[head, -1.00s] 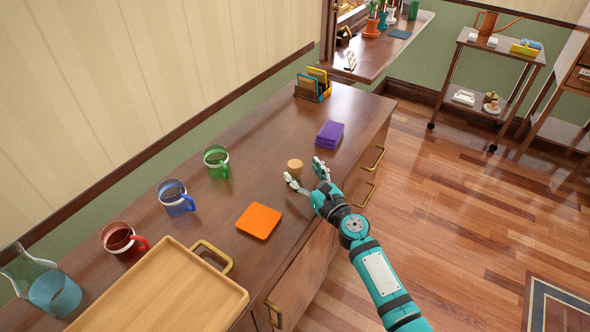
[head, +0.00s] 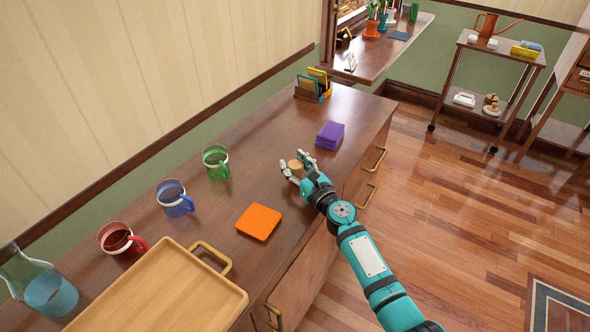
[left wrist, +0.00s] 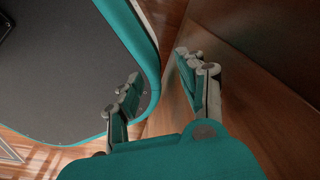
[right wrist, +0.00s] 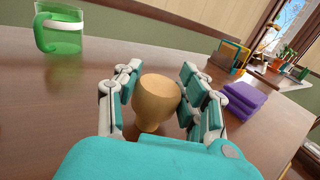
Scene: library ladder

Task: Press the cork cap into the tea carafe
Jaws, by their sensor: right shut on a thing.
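The cork cap (head: 296,165) stands on the wooden counter, between the fingers of my right gripper (head: 297,170). In the right wrist view the cap (right wrist: 157,101) is a tan, rounded plug, wider at the top, and my right gripper (right wrist: 158,95) is shut on it. The tea carafe (head: 40,288) is clear glass with blue-green contents at the far left of the counter; its top is open and its left part is cut off by the picture edge. My left gripper (left wrist: 160,90) shows only in the left wrist view, fingers apart and empty, beside my teal base.
A wooden tray (head: 165,295) with brass handles lies beside the carafe. Red (head: 117,238), blue (head: 174,197) and green (head: 216,161) mugs line the wall side. An orange coaster (head: 259,221) and purple napkins (head: 330,134) lie on the counter. Counter around the cap is clear.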

